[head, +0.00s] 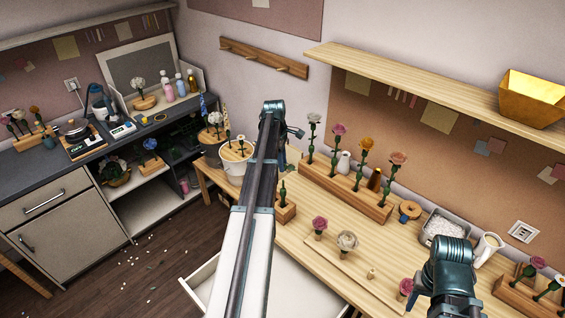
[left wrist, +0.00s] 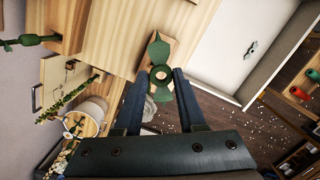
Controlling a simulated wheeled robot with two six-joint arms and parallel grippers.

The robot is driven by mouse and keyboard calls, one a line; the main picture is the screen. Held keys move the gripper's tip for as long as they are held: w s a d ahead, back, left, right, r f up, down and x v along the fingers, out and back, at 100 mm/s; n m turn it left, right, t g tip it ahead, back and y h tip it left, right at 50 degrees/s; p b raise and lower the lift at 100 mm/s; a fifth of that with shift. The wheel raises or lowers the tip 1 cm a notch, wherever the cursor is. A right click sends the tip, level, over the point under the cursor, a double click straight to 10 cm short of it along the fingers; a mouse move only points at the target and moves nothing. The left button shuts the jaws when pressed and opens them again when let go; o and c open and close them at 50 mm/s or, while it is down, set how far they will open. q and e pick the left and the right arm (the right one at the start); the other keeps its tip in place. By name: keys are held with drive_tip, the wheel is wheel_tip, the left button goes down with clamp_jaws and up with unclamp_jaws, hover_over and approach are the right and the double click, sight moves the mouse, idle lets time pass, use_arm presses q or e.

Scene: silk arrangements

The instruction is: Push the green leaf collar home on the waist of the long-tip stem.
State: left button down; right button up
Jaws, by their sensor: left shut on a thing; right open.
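My left gripper (left wrist: 161,80) is shut on the green leaf collar (left wrist: 158,50), a ring with pointed leaves, in the left wrist view. The collar is above a small wooden block (left wrist: 172,52) at the table edge. A green round end shows inside the ring; I cannot tell how far down the stem the collar sits. In the head view a green stem (head: 283,190) stands upright on the wooden block (head: 287,213), just right of my left arm, which hides most of the left gripper and the collar. My right gripper (head: 432,285) is at the lower right, open, its fingers mostly hidden.
A long wooden rack (head: 345,192) with several flowers stands behind. A white tub (head: 443,228) and a mug (head: 487,248) are at right. A white bucket (head: 236,158) is left of my arm. An open drawer (head: 300,292) juts out below.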

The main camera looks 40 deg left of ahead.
use_arm(q)
drive_tip(key=shift+f+b, duration=2.45)
drive_tip(key=shift+f, duration=0.2)
drive_tip(key=c, duration=1.2)
unclamp_jaws()
drive_tip(key=shift+r, duration=0.25)
clamp_jaws()
